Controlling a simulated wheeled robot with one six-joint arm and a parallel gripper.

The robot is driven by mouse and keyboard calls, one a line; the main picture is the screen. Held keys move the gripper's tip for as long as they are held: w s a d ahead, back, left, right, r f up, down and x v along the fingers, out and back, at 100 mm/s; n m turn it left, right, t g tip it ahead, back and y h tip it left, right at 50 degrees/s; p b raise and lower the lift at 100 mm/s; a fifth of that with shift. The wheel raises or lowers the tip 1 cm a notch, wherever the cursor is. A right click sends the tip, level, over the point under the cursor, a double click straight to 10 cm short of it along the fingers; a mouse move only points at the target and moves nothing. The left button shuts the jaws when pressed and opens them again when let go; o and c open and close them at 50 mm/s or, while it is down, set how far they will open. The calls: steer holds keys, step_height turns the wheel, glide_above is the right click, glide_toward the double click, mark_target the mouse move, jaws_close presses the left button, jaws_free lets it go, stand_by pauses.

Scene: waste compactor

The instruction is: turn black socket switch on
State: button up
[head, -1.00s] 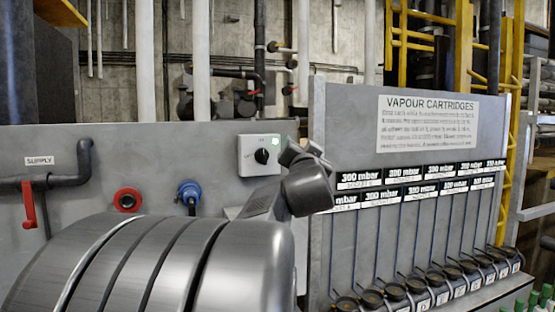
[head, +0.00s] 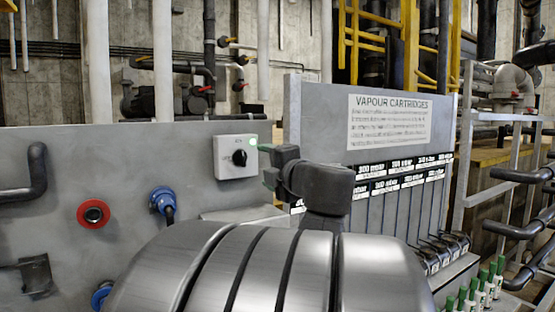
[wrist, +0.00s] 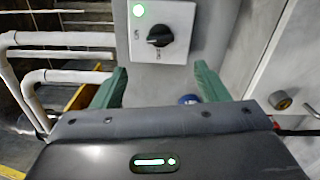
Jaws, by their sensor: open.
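A white switch box (head: 224,167) with a black rotary knob (head: 240,157) is mounted on the grey panel in the head view. A green light (head: 253,142) glows at its upper right corner. In the wrist view the knob (wrist: 159,36) sits on the white box (wrist: 178,13), beyond the fingers and centred between them, its grip lying roughly crosswise. My gripper (head: 270,167) is just right of the box in the head view. In the wrist view my gripper (wrist: 160,76) has its two green fingers wide apart, with nothing between them and apart from the knob.
A red socket (head: 93,214) and a blue socket (head: 163,201) are on the panel left of the box. The vapour cartridges board (head: 388,124) stands right of my gripper. Green-capped bottles (head: 481,285) stand at the lower right. Pipes run along the right side.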

mark_target(244, 159)
steer(key=x, duration=1.2)
steer(key=shift+w+a+p, duration=0.15)
steer(key=shift+w+p, duration=0.1)
steer(key=shift+p, duration=0.1)
steer(key=shift+c, duration=0.2)
